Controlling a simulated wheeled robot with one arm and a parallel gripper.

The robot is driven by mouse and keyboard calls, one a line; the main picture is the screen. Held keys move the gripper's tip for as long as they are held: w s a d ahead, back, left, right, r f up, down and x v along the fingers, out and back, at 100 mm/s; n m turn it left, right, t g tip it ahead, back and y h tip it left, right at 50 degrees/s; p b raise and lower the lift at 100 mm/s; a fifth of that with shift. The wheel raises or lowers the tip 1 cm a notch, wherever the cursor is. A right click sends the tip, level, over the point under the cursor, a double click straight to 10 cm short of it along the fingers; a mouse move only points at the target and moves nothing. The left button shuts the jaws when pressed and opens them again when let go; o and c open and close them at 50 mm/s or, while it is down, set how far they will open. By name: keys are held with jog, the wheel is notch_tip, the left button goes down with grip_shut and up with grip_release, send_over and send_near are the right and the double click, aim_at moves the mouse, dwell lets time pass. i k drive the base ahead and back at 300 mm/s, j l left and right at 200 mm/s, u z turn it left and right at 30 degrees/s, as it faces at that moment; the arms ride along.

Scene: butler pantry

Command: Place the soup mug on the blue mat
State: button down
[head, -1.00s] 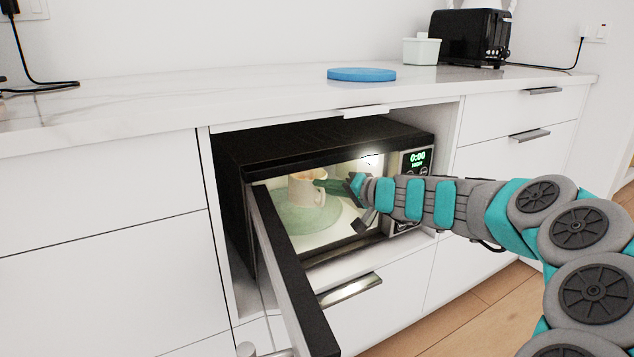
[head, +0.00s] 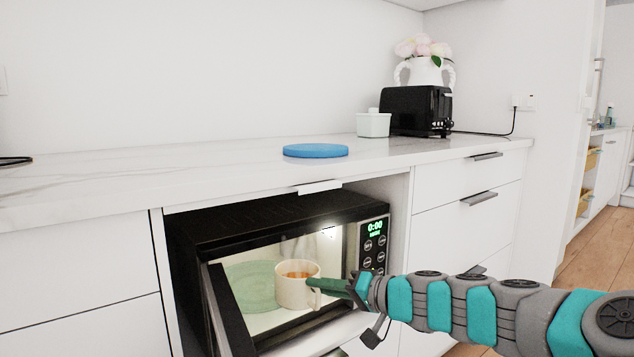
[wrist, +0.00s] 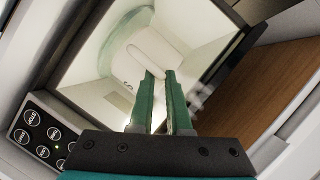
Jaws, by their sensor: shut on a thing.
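The soup mug (head: 297,285) is cream-white with orange-brown contents, and it stands upright at the front of the open microwave (head: 270,215). My gripper (head: 318,284) reaches in from the right, with its green fingers shut on the mug's handle side. In the wrist view the mug (wrist: 152,48) is just beyond the fingertips (wrist: 160,75), and the handle lies between them. Whether the mug's base touches anything cannot be told. The blue mat (head: 315,150) is a round disc lying on the counter above the microwave, with nothing on it.
The green turntable (head: 250,287) is behind and left of the mug. The open microwave door (head: 222,315) stands out at the left. On the white counter (head: 200,175), a lidded white pot (head: 373,123) and black toaster (head: 418,108) stand right of the mat.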

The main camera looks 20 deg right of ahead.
aim_at(320, 148)
jog(key=k+l, duration=0.75)
jog(key=l, duration=0.15)
